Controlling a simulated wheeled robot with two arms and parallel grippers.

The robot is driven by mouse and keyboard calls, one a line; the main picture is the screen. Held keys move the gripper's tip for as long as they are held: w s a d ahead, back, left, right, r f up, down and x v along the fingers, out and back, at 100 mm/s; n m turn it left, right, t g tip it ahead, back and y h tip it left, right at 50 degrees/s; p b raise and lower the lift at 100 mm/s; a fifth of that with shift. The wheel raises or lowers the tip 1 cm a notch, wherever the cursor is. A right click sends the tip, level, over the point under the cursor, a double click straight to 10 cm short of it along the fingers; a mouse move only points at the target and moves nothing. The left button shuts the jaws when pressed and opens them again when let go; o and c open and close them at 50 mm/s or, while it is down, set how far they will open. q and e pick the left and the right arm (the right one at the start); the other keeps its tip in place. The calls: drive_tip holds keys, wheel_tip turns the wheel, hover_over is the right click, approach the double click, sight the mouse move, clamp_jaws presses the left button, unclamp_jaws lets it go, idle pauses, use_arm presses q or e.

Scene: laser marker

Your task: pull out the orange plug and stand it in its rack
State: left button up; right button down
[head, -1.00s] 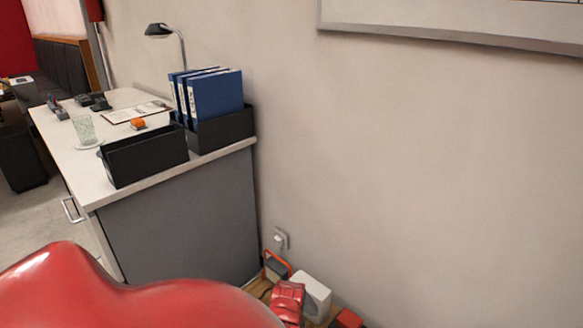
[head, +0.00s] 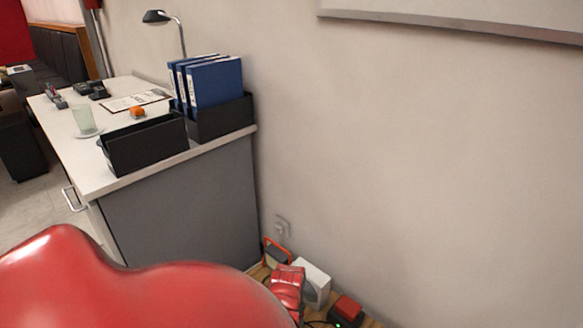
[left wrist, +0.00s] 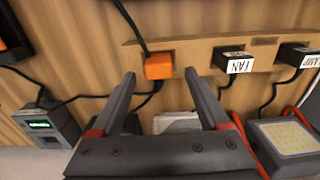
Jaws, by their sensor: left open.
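The orange plug (left wrist: 158,66) sits in a light wooden strip (left wrist: 200,52) in the left wrist view, with a black cord running from it to the top left. My left gripper (left wrist: 160,77) is open. Its two dark fingers point towards the plug, one tip on each side just short of it, and nothing is held. Whether they touch the plug cannot be told. The plug cannot be made out in the head view. No rack can be clearly picked out. My right gripper is not in view.
Black plugs marked FAN (left wrist: 234,61) and LAMP (left wrist: 300,56) sit right of the orange plug. A grey box with a green display (left wrist: 45,122) is at left, a yellow lamp panel (left wrist: 288,136) at right. The head view shows a desk (head: 70,140) and a wall socket (head: 282,226).

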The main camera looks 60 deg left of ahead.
use_arm(q)
wheel_tip(320, 180, up, 22)
drive_tip(key=p, duration=0.9)
drive_tip(key=shift+f, duration=0.25)
